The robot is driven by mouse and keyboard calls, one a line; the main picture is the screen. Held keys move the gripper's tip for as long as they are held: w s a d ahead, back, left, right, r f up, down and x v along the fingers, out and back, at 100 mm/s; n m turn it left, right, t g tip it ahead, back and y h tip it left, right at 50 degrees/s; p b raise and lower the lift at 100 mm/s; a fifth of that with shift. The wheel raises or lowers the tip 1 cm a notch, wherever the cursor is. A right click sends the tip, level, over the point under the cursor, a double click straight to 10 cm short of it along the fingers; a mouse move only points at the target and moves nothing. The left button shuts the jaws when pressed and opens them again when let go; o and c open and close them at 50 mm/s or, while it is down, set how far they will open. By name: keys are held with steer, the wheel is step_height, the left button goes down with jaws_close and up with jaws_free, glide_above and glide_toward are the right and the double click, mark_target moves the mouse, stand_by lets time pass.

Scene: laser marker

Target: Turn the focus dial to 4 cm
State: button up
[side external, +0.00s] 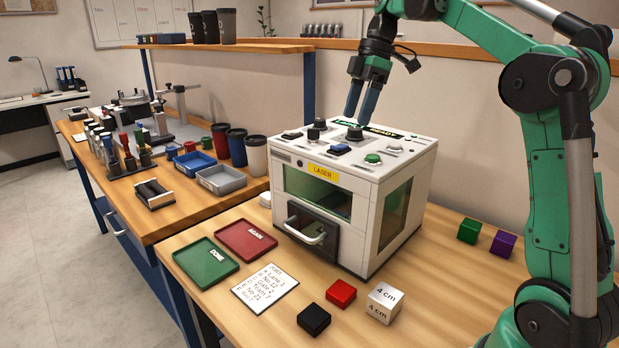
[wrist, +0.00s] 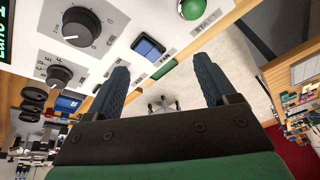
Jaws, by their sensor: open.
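The white laser marker (side external: 355,205) stands on the wooden bench with dark dials on its top panel. A dark dial (side external: 355,132) is just below my gripper (side external: 357,117), whose two blue-grey fingers point down, with a small gap visible. In the wrist view, my gripper (wrist: 160,65) is open and empty. A large black knob (wrist: 80,25) with a pale pointer and another black knob (wrist: 55,75) lie left of the fingers. A white block marked 4 cm (side external: 383,303) sits on the bench front.
A blue switch (wrist: 148,47) and green START button (wrist: 193,9) are beside the knobs. Red (side external: 341,292) and black (side external: 313,319) blocks, a note card (side external: 265,288), and green (side external: 206,263) and red (side external: 246,240) trays lie in front. The air above the panel's right side is clear.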

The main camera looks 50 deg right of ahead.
steer(key=m+t, duration=0.2)
glide_above(356, 128)
steer(key=s, duration=0.2)
steer(key=shift+d+r, duration=0.1)
steer(key=shift+d, duration=0.25)
steer(key=shift+w+d, duration=0.1)
steer(key=shift+d, duration=0.35)
steer(key=shift+x, duration=2.9)
jaws_close()
